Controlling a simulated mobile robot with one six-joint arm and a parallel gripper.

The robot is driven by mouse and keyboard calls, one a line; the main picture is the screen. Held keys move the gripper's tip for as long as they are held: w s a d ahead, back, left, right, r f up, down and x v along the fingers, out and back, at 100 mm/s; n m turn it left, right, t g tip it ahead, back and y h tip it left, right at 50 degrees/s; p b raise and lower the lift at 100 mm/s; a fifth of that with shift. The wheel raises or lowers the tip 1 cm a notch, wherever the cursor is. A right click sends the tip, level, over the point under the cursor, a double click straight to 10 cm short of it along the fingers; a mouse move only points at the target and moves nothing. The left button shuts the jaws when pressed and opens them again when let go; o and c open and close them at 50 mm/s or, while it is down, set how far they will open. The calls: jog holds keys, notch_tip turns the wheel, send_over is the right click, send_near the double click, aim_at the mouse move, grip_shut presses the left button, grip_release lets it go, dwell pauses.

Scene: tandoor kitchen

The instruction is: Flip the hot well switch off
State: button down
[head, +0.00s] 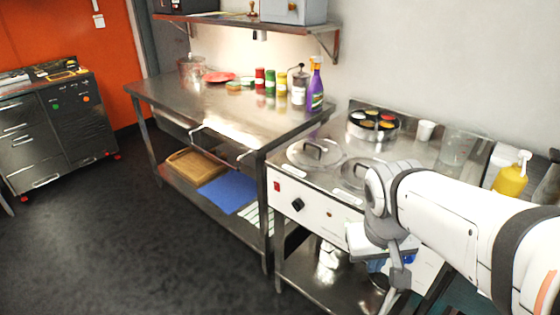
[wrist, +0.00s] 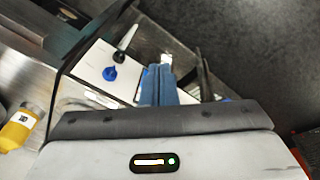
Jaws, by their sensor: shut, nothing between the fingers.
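The hot well (head: 313,213) is a steel-topped counter unit with a white front panel and round lids on top. A small red switch (head: 277,186) sits at the left end of that panel, with a black knob (head: 297,204) to its right. I cannot tell which way the switch is set. My gripper (head: 377,265) is in front of the panel's right part, clear of the red switch and hiding part of the panel. In the wrist view its blue fingers (wrist: 157,85) are together and empty. That view also shows a white panel (wrist: 90,62) with a round blue part (wrist: 109,73).
A steel prep table (head: 215,110) stands to the left, with a purple spray bottle (head: 316,88) and several jars on it. A round spice tray (head: 373,125) and a yellow bottle (head: 511,176) stand to the right. The dark floor at the left is clear.

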aim_at(277, 186)
jog(key=w+a+f+n+t+h+b, duration=0.1)
jog(key=w+a+f+n+h+b, duration=0.2)
jog(key=w, duration=0.5)
jog(key=w+a+f+t+h+b, duration=0.1)
jog(key=w+a+f+h+b, duration=0.15)
jog(key=w+f+b, duration=0.4)
jog(key=w+a+f+n+t+h+b, duration=0.1)
jog(key=w+a+f+n+h, duration=0.2)
jog(key=w, duration=0.6)
jog(key=w+a+f+n+t+b, duration=0.1)
jog(key=w+a+f+t+b, duration=0.1)
jog(key=a, duration=0.5)
jog(key=w+a+f+n+t+h+b, duration=0.1)
jog(key=w+a+f+t, duration=0.3)
jog(key=a, duration=0.4)
jog(key=w+a+f+n+t+h+b, duration=0.1)
jog(key=w+a+f+t+b, duration=0.3)
jog(key=a, duration=0.4)
jog(key=shift+f, duration=0.35)
jog(key=x, duration=0.9)
jog(key=b+x, duration=0.1)
jog(key=x, duration=0.4)
jog(key=shift+a+r, duration=0.1)
jog(key=shift+r, duration=0.15)
